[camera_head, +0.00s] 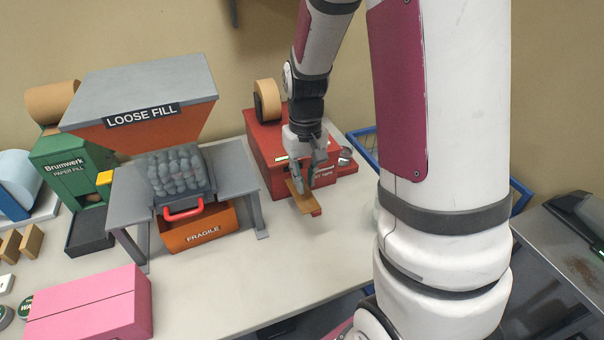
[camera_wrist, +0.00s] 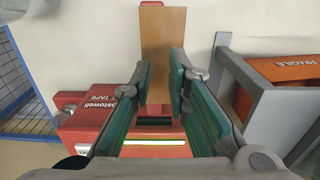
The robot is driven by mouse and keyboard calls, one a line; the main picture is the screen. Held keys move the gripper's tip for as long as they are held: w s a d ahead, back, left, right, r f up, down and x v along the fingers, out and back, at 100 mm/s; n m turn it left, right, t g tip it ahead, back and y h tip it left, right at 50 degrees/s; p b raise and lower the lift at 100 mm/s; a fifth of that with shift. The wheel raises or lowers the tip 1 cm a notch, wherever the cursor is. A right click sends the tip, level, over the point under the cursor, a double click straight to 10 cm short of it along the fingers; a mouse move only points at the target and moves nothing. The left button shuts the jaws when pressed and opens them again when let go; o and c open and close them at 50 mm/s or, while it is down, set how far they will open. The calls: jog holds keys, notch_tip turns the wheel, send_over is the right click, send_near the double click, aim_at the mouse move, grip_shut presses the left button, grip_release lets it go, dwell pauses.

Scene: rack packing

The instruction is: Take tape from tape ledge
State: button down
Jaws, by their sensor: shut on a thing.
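The tape (camera_head: 303,202) is a flat brown strip at the front of the red tape machine (camera_head: 262,150). My gripper (camera_head: 307,183) points down over it, with its fingers on the strip. In the wrist view the tape (camera_wrist: 163,42) runs away from me between the two fingertips (camera_wrist: 160,82), and my gripper is shut on it. A small red piece shows at the strip's far end, seemingly part of the tape ledge (camera_wrist: 151,3). The rest of the ledge is hidden under the strip, so I cannot tell whether the tape still touches it.
The grey loose fill stand (camera_head: 135,90) is left of the machine, with an orange FRAGILE box (camera_head: 195,228) under it. A pink box (camera_head: 88,305) lies at the front left. A blue wire basket (camera_head: 366,143) is right of the machine. The table in front of my gripper is clear.

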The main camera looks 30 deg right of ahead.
jog(key=s+a+r, duration=0.1)
jog(key=s+a, duration=0.4)
jog(key=s, duration=0.6)
jog(key=shift+s+a, duration=0.2)
jog(key=c, duration=2.3)
grip_release()
jog(key=shift+r, duration=0.1)
jog(key=o, duration=1.8)
